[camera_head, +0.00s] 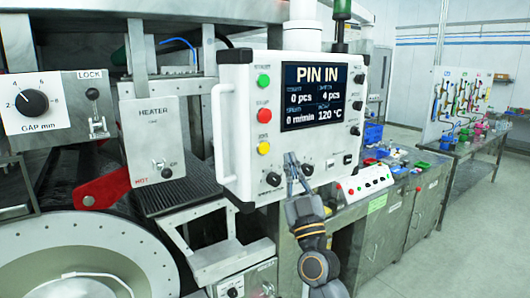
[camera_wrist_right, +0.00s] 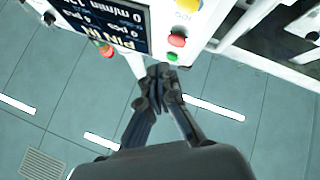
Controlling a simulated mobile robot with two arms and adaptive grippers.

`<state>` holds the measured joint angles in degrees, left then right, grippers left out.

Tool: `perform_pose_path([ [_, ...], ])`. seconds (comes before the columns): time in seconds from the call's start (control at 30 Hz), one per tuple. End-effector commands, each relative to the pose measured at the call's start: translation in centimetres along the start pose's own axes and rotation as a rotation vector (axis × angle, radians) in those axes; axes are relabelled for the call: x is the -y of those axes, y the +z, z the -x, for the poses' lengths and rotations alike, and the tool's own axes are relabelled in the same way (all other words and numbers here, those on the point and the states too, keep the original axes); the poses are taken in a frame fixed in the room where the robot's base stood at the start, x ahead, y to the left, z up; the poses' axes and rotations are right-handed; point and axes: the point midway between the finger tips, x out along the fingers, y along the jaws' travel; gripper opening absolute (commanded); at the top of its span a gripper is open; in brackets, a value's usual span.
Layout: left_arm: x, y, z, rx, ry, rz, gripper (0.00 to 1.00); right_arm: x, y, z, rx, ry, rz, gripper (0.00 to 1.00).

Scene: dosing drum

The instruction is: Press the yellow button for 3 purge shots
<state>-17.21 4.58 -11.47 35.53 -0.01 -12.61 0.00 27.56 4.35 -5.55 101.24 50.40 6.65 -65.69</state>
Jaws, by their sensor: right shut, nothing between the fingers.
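The yellow button (camera_head: 263,148) is on the left side of the white control panel (camera_head: 232,120), below the red and green buttons. In the right wrist view the panel is upside down and the yellow button (camera_wrist_right: 188,6) is at the top edge. My right gripper (camera_head: 291,160) is shut and empty, in front of the panel's lower part, right of and slightly below the yellow button in the head view. In the right wrist view its fingertips (camera_wrist_right: 158,72) appear apart from the yellow button. My left gripper is not in view.
The red button (camera_head: 264,115) and green button (camera_head: 263,80) sit above the yellow one. The screen (camera_head: 315,95) reads PIN IN, 0 pcs, 4 pcs, 0 m/min, 120 °C. Black knobs (camera_head: 273,179) line the panel's bottom. A white handle (camera_head: 218,130) sticks out at its left edge.

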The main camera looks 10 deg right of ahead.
Motion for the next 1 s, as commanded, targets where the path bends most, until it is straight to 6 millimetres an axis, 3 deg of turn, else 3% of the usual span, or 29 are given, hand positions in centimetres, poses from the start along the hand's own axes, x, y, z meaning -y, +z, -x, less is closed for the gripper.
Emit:
perform_pose_path([
  [0.2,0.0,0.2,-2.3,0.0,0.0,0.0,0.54,1.8,1.9,-2.0,-0.002,0.0,-0.002,0.0],
  [0.5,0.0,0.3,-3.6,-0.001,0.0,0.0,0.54,3.3,3.3,-4.3,0.0,-0.001,-0.001,0.0],
  [1.0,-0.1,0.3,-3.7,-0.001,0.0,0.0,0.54,3.6,3.5,-4.8,0.0,-0.001,-0.001,0.0],
])
